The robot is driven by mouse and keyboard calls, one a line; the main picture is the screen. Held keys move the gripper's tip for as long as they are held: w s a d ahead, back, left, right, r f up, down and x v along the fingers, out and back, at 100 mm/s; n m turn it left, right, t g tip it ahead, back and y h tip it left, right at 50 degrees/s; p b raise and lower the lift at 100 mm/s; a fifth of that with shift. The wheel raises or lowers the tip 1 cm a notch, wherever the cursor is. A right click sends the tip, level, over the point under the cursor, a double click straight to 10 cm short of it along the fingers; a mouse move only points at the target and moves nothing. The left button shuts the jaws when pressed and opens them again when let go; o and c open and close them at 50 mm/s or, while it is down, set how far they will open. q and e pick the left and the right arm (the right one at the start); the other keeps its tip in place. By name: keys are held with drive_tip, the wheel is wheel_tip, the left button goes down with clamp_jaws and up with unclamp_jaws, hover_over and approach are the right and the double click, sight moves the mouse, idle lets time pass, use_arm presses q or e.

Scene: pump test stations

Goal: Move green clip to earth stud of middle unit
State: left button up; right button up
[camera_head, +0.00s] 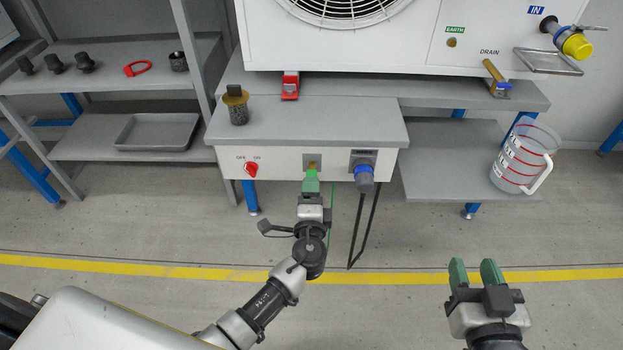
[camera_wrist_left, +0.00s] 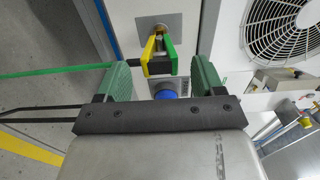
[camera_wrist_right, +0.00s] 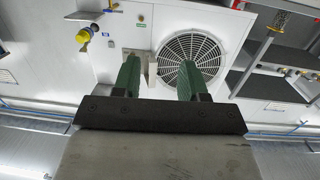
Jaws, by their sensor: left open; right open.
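The green clip, with a green and a yellow jaw, shows in the left wrist view (camera_wrist_left: 169,47). Its jaws are around a brass stud (camera_wrist_left: 159,31) on the bench's front panel, and a green cable (camera_wrist_left: 50,70) trails from it. My left gripper (camera_head: 311,178) is open, its fingers on either side of the clip with gaps visible in the left wrist view (camera_wrist_left: 162,76). In the head view the gripper mostly hides the clip. The earth stud (camera_head: 451,42) sits bare below the EARTH label on the fan unit. My right gripper (camera_head: 474,267) is open and empty, low at the right.
The front panel has a red switch (camera_head: 250,170) and a blue connector (camera_head: 364,177) with black cables hanging below. A measuring jug (camera_head: 520,160) stands on the right shelf.

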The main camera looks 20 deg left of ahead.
sight(311, 166)
use_arm(q)
drive_tip(key=x, duration=0.2)
drive_tip(key=shift+w, duration=0.4)
drive_tip(key=b+x, duration=0.2)
drive_tip(key=shift+w+a+f, duration=0.1)
drive_tip(key=shift+w+a, duration=0.1)
drive_tip(key=shift+w, duration=0.2)
drive_tip(key=shift+w+a, duration=0.1)
drive_tip(key=shift+w, duration=0.2)
drive_tip(key=shift+r, duration=0.25)
use_arm(e)
wheel_tip(311, 166, up, 6)
drive_tip(key=a+t+y, duration=0.1)
drive_tip(key=t+y, duration=0.1)
drive_tip(key=t, duration=0.3)
drive_tip(key=shift+s+r+t, duration=0.2)
drive_tip(key=shift+s+t, duration=0.1)
drive_tip(key=shift+s, duration=0.05)
use_arm(q)
drive_tip(key=shift+a+r, duration=0.1)
use_arm(e)
drive_tip(key=shift+s+r, duration=0.1)
